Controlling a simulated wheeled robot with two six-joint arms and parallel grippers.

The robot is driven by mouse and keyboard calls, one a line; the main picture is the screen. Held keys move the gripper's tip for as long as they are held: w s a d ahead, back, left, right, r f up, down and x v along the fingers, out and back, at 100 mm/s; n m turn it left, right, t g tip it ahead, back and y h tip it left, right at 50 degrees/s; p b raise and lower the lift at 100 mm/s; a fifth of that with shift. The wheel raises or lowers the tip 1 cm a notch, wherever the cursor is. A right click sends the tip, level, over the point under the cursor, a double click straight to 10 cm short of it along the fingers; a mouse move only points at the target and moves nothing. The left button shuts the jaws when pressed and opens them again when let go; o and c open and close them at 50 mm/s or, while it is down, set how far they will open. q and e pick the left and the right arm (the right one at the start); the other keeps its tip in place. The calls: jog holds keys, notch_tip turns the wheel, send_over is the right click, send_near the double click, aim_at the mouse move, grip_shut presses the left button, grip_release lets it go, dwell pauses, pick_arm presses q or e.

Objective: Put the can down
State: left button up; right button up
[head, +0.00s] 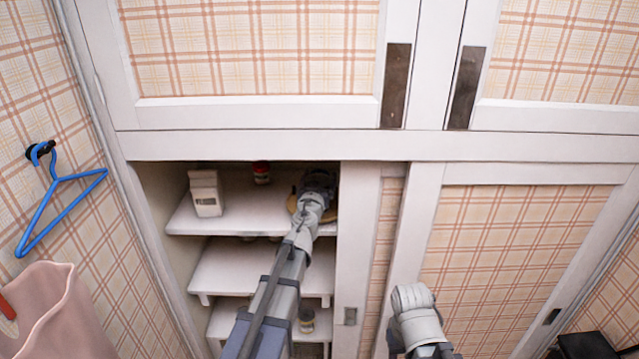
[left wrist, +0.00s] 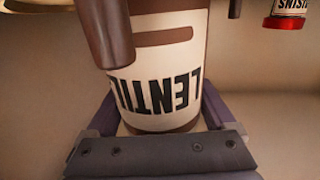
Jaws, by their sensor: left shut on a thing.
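The can (left wrist: 155,85) has a cream label reading "LENTIL", shown upside down, and brown ends. It fills the middle of the left wrist view. My left gripper (left wrist: 157,112) is shut on it, with a finger on either side. In the head view, my left gripper (head: 316,182) is inside the open cupboard, over the right part of the top shelf (head: 240,222). My arm hides the can there. I cannot tell whether the can touches the shelf. My right gripper is not in view; only part of that arm shows low in the head view.
A white carton (head: 206,193) and a red-lidded jar (head: 261,172) stand on the top shelf, left of my gripper. A round tan thing (head: 293,203) lies partly behind it. A brown rod-like thing (left wrist: 105,28) overlaps the can.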

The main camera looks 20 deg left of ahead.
pick_arm(q)
jog(key=shift+f, duration=0.15)
jog(key=o, duration=1.5)
jog(key=shift+o, duration=0.4)
jog(key=shift+r, duration=0.35)
jog(key=s+d, duration=0.1)
jog(key=s, duration=1.1)
jog(key=shift+d, duration=0.25)
jog(key=shift+f, duration=0.1)
